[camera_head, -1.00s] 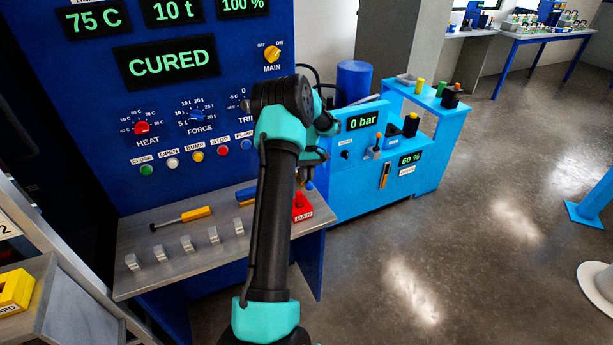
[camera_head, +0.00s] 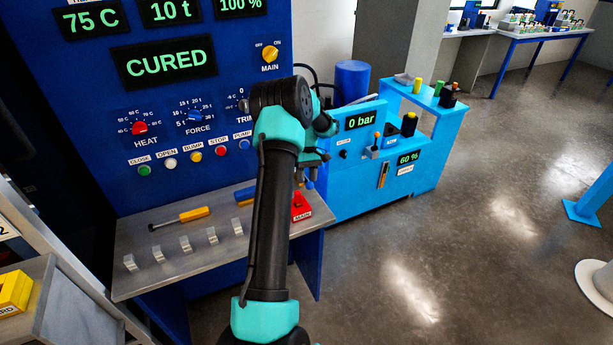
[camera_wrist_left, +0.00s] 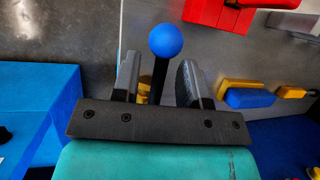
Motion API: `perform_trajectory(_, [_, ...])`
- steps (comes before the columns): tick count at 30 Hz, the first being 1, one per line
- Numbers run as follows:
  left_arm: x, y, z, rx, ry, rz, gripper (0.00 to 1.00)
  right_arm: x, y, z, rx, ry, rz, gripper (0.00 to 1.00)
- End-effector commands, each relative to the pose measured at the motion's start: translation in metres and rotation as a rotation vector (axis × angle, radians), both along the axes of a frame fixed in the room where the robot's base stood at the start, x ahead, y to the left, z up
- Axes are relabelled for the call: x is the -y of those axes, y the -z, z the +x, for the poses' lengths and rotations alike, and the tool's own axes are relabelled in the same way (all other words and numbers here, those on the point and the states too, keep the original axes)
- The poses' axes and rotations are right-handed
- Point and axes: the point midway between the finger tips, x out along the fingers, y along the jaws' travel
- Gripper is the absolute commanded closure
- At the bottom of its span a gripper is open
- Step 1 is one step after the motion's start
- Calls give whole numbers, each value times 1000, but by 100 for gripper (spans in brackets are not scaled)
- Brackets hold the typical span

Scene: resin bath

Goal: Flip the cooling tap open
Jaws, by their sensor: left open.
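The cooling tap shows as a blue ball knob (camera_wrist_left: 165,41) on a dark stem, with a bit of brass below it (camera_wrist_left: 143,88), in the left wrist view. My left gripper (camera_wrist_left: 160,78) is open, with one finger on each side of the stem and visible gaps to both. The ball stands beyond the fingertips. In the head view a small blue ball (camera_head: 309,184) shows just under my left gripper (camera_head: 311,172), whose fingers are mostly hidden by my arm there. My right gripper is not in view.
A grey shelf (camera_head: 135,283) holds a yellow-handled tool (camera_head: 193,214), several metal clips and a red block (camera_head: 301,206) labelled MAIN. The blue press panel (camera_head: 90,110) rises behind it. A light-blue pump bench (camera_head: 350,205) stands close on the right. Open floor lies further right.

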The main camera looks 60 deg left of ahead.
Motion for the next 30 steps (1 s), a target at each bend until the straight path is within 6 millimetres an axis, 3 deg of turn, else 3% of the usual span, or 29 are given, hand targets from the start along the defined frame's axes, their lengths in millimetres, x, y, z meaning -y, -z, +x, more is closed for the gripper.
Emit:
perform_trajectory(11, [-6, -13, 4, 5, 1, 8, 60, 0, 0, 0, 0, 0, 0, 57])
perform_trajectory(30, [-48, -115, 29, 5, 1, 5, 60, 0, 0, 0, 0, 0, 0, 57])
